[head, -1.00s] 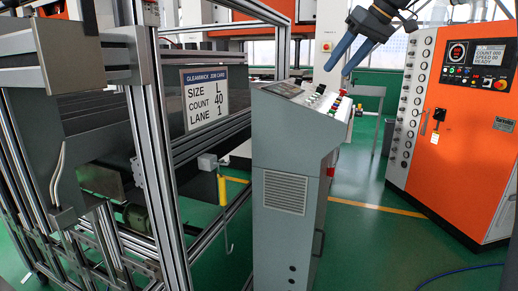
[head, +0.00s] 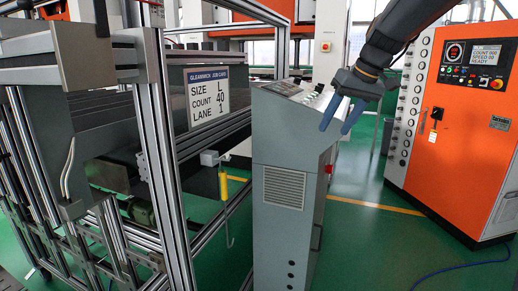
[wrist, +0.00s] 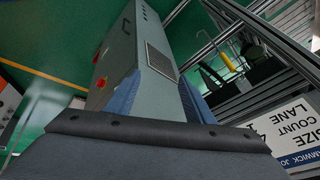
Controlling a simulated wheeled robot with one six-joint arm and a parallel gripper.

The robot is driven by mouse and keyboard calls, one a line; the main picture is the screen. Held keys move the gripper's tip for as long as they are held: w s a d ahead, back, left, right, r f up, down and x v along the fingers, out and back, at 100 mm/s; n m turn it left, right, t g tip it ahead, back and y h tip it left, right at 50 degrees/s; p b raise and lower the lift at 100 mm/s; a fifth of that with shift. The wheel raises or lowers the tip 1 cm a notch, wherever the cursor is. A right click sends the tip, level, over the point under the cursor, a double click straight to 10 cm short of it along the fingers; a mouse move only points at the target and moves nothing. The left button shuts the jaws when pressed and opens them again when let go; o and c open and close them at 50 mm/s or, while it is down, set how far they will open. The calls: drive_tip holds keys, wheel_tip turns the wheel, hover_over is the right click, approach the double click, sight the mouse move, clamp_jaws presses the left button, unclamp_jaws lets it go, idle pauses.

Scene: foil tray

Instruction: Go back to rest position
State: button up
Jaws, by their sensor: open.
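My gripper (head: 338,114) is at the upper right of the head view, with its two blue fingers pointing down and apart. It is open with nothing between the fingers. It hangs in front of the right part of the grey control console (head: 282,150) and hides some of its sloped panel. In the wrist view the blue fingers (wrist: 160,96) stand on either side of the console body (wrist: 145,60). I cannot tell how far the fingertips are from the console.
An orange machine cabinet (head: 455,160) stands at the right. An aluminium frame (head: 165,150) with a job card (head: 208,95) reading size L, count 40, lane 1 fills the left. Green floor (head: 365,245) is open between console and cabinet.

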drive_tip(key=s+a+f+m+g+h, duration=0.2)
drive_tip(key=s+f+h, duration=0.1)
drive_tip(key=s+f, duration=2.4)
drive_tip(key=shift+s+a+f+g, duration=0.2)
drive_tip(key=shift+s+a+g, duration=0.1)
drive_tip(key=shift+s, duration=0.4)
drive_tip(key=shift+c, duration=0.3)
